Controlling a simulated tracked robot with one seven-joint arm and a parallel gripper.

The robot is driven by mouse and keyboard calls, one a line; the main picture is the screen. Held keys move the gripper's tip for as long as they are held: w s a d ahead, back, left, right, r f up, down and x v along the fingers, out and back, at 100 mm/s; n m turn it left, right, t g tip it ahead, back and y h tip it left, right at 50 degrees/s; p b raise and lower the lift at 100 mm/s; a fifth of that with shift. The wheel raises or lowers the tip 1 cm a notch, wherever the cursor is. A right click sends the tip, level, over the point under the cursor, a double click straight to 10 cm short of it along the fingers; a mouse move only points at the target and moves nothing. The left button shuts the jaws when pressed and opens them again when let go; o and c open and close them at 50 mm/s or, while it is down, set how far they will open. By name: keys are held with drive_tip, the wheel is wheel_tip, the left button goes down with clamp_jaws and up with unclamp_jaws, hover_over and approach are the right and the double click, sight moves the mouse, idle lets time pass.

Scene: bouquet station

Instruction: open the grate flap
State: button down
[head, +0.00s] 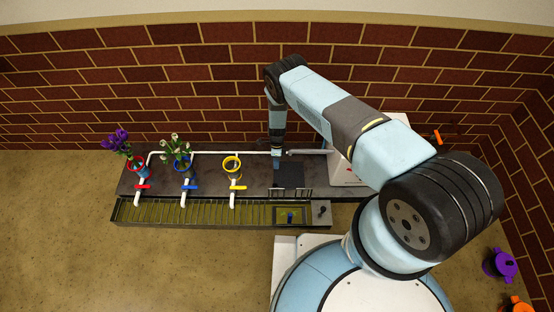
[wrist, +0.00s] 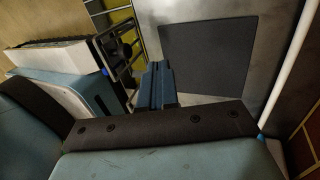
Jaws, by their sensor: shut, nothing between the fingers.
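The grate flap (head: 291,193) is a small dark barred frame at the right end of the long trough. It appears raised along the counter side, with the square opening (head: 305,214) uncovered in front of it. In the wrist view the flap (wrist: 120,52) shows as a black frame with bars at upper left. My gripper (head: 277,166) points down over the counter, behind the flap and apart from it. In the wrist view my gripper's blue fingers (wrist: 157,82) are shut and empty, between the flap and a dark square mat (wrist: 208,55).
A small blue thing (head: 290,217) shows in the opening. The slatted trough (head: 190,213) runs left along the counter's (head: 262,186) front. A white pipe (head: 215,153) with red (head: 143,187), blue (head: 188,187) and yellow (head: 238,187) valves lies left of my gripper. A white box (head: 343,172) stands right.

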drive_tip(key=s+f, duration=0.4)
drive_tip(key=s, duration=0.1)
drive_tip(key=shift+s, duration=0.35)
idle(0.3)
